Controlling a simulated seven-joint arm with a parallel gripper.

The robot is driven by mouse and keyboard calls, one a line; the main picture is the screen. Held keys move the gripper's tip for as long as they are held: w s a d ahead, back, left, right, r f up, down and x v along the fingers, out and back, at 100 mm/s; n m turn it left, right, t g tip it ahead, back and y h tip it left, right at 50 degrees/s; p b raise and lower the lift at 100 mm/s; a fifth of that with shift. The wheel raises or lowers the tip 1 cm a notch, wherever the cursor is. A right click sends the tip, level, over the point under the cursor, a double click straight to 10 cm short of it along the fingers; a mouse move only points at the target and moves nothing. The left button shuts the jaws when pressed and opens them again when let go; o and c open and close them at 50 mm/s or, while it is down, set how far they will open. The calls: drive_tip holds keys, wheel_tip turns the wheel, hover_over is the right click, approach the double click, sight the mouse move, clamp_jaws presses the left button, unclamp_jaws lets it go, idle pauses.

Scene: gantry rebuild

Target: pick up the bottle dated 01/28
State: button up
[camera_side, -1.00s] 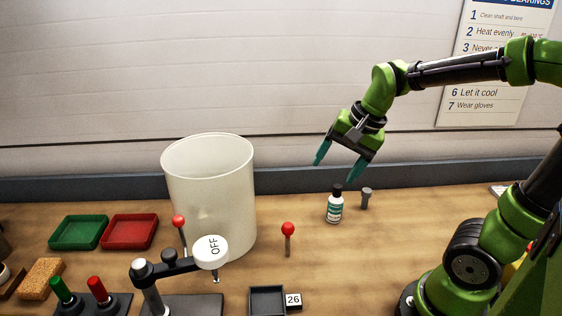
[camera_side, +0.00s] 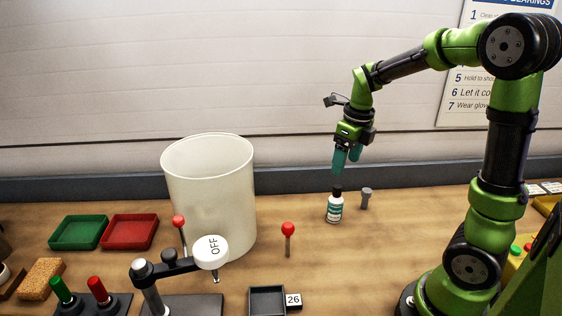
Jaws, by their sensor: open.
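A small white bottle (camera_side: 335,207) with a black cap and a teal label band stands upright on the wooden bench, right of centre. Its label print is too small to read, so I cannot tell its date. My gripper (camera_side: 345,165) points down just above the bottle's cap, with its teal fingers open and empty. The fingers overlap each other in this side view, so the gap between them is hard to see. They do not appear to touch the bottle.
A grey bolt-like peg (camera_side: 366,198) stands close to the bottle's right. A red-topped lever (camera_side: 288,233) stands to its front left. A large white bin (camera_side: 210,185) is further left. A black tray (camera_side: 267,300) with a "26" tag (camera_side: 293,299) sits in front.

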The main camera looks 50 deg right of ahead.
sight(337, 194)
drive_tip(key=f, duration=0.5)
drive_tip(key=w+f, duration=0.1)
drive_tip(key=f, duration=0.2)
drive_tip(key=shift+f, duration=0.15)
drive_tip(key=shift+w+a+f, duration=0.15)
drive_tip(key=shift+a+f, duration=0.05)
drive_tip(key=shift+f, duration=1.1)
drive_tip(key=shift+w+a+f, duration=0.1)
drive_tip(key=shift+a+f, duration=0.05)
drive_tip(key=shift+f, duration=1.15)
drive_tip(key=c, duration=1.2)
